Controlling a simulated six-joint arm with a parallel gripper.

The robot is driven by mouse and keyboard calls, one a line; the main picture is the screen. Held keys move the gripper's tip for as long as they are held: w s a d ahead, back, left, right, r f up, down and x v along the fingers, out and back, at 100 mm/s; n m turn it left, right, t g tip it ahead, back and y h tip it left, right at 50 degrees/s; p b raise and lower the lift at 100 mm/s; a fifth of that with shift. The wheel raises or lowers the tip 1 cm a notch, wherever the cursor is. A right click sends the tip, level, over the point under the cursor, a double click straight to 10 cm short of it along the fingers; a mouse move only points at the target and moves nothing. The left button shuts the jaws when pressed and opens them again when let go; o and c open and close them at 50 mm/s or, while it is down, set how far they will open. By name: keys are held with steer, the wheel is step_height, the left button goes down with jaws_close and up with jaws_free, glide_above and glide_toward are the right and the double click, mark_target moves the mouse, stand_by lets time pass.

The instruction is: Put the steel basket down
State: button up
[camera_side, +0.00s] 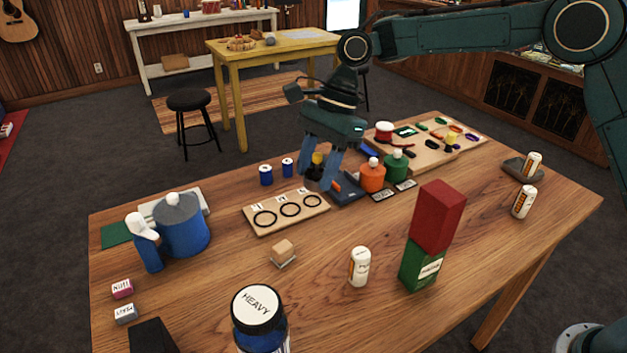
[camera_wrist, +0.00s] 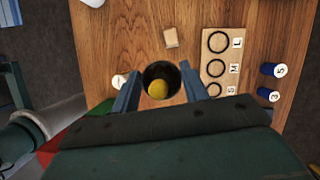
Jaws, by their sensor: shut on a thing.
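The steel basket (camera_wrist: 147,72) is a small dark round cup in the wrist view, with a yellow ball (camera_wrist: 157,90) inside. My gripper (camera_wrist: 160,82) is shut on it, one finger on each side. In the side view my gripper (camera_side: 319,178) points down over the table (camera_side: 215,270), and the basket (camera_side: 314,185) shows dark between the fingers, partly hidden by them. Comparing the two views, it appears raised above the wooden top. Its underside is not clearly visible.
A board with three black rings (camera_side: 262,228) lies close by. A white bottle (camera_side: 359,268), a beige block (camera_side: 283,249) and a red block on a green box (camera_side: 424,265) stand nearer. Orange and green bottles (camera_side: 372,178) stand right of my gripper.

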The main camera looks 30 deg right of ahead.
steer(key=d+r, duration=0.3)
steer(key=d, duration=0.8)
steer(key=shift+s+a+f, duration=0.1)
steer(key=shift+s+f, duration=0.05)
steer(key=shift+f, duration=3.15)
steer(key=shift+s+f, duration=0.15)
steer(key=shift+f, duration=3.2)
steer(key=shift+s+a+f, duration=0.1)
steer(key=shift+s+f, duration=0.05)
steer(key=shift+f, duration=3.15)
steer(key=shift+f, duration=0.15)
steer(key=o, duration=1)
steer(key=v, duration=1.2)
steer(key=shift+s+d, duration=0.1)
steer(key=shift+s, duration=0.05)
steer(key=shift+r, duration=0.2)
